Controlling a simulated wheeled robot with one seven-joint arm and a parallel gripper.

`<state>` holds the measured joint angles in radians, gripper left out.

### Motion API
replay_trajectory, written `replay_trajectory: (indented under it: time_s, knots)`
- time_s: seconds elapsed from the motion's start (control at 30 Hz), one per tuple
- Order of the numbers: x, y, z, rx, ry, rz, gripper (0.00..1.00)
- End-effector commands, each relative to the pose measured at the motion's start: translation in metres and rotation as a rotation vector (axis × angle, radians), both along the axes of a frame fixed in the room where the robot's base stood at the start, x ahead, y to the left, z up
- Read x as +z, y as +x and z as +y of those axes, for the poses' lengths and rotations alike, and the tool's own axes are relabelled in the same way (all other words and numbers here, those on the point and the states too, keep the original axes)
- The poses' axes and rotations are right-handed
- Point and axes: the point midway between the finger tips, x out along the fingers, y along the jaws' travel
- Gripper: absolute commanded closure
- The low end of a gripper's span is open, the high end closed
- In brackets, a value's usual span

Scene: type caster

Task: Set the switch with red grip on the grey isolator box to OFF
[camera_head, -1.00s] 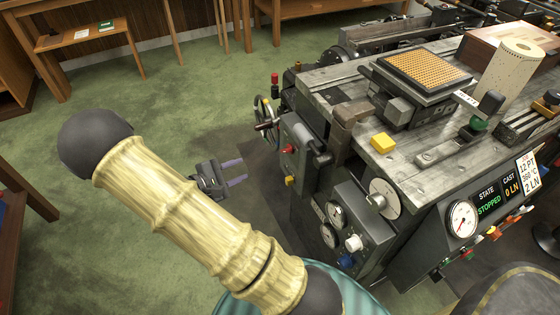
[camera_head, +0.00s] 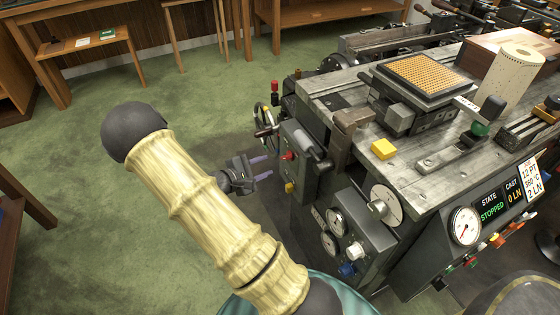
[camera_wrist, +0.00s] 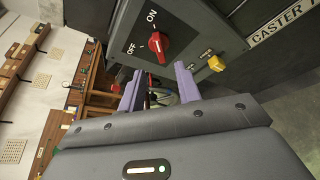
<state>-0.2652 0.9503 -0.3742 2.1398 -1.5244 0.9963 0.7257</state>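The grey isolator box (camera_head: 302,172) is on the left end of the machine, and it fills the upper right of the wrist view (camera_wrist: 200,35). Its switch with red grip (camera_wrist: 159,45) has ON and OFF lettering beside it. I cannot tell for sure which word the grip points at. The red grip also shows small in the head view (camera_head: 287,156). My gripper (camera_head: 263,168) is left of the box, with its purple fingers towards it. In the wrist view my gripper (camera_wrist: 159,72) is open and empty, its fingertips apart from the grip.
A yellow knob (camera_wrist: 216,63) is on the box near the switch. A handwheel (camera_head: 262,117) juts out just behind the box. A dial panel (camera_head: 350,245) stands in front of it. The green floor left of the machine is clear.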

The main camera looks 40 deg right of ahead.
Motion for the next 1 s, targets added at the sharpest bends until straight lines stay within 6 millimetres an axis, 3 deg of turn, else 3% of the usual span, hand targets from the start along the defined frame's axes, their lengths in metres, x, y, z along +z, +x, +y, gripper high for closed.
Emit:
replay_trajectory:
  time_s: [0.4, 0.8, 0.97, 1.0]
  knots:
    - [-0.019, 0.003, -0.066, -0.002, -0.001, 0.001, 0.66]
    - [-0.021, 0.004, -0.074, 0.001, 0.001, 0.000, 0.66]
    - [-0.021, 0.004, -0.074, 0.000, 0.000, 0.000, 0.98]
    - [-0.021, 0.004, -0.074, 0.001, 0.001, 0.000, 1.00]
